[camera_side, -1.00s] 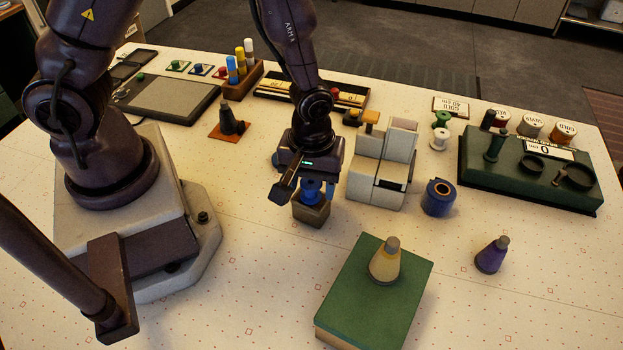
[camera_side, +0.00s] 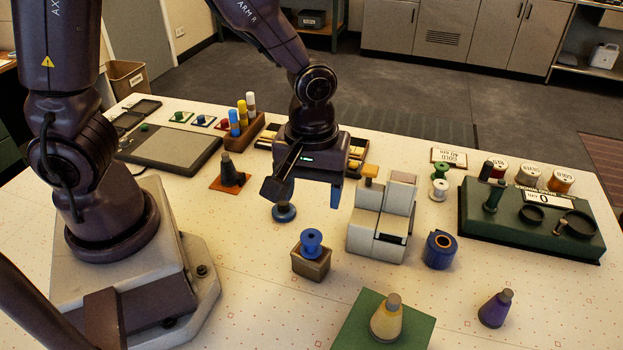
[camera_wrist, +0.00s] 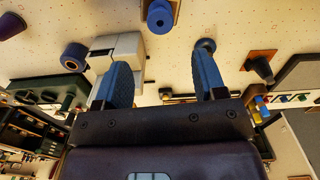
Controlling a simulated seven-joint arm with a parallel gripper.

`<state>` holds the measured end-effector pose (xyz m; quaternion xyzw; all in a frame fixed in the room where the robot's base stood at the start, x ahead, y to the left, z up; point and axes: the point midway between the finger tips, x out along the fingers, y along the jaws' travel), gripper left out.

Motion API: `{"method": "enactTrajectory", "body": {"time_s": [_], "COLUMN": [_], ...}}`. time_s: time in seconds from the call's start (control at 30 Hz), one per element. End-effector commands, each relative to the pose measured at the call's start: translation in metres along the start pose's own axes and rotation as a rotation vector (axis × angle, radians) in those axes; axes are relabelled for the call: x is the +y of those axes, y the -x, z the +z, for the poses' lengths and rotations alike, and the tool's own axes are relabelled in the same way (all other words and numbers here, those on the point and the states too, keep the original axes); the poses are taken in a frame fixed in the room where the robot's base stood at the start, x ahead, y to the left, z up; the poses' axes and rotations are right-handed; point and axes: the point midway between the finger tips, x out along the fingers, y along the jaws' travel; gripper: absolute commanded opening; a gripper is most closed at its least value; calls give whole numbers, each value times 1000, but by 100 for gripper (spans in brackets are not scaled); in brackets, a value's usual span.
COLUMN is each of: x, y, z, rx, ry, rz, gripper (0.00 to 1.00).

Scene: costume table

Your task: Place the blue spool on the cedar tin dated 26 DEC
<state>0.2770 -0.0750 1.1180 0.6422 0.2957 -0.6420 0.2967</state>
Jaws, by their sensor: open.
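A blue spool (camera_side: 311,238) stands upright on top of a small brown-grey box-shaped tin (camera_side: 311,266) at the middle of the table. No date can be read on the tin. My gripper (camera_side: 306,194) is open and empty, above and behind the spool, clear of it. In the wrist view, the open fingers (camera_wrist: 160,62) have nothing between them. The spool (camera_wrist: 159,14) shows at the top edge there, beyond the fingertips, with the tin (camera_wrist: 177,6) mostly cut off. A second round blue piece (camera_side: 284,212) sits on the table behind the tin, partly hidden by a finger.
A pale grey stepped block (camera_side: 382,220) stands right of the tin, with a blue roll (camera_side: 440,250) beside it.

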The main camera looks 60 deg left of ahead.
Motion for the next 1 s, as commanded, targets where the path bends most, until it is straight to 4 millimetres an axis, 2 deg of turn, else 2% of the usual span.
{"method": "enactTrajectory", "body": {"time_s": [0.23,0.37,0.5,0.6,0.7,0.83,1.0], "x": [-3,-14,-40,-63,-83,-101,-110], "y": [27,61,110,138,158,172,178], "z": [-2,-9,-14,-14,-11,-7,-4], "rx": [6,36,133,230,326,416,460], "ry": [-31,-159,-376,-534,-665,-783,-845], "rz": [24,102,198,234,242,227,211], "gripper": [64,64,64,64,64,64,64]}}
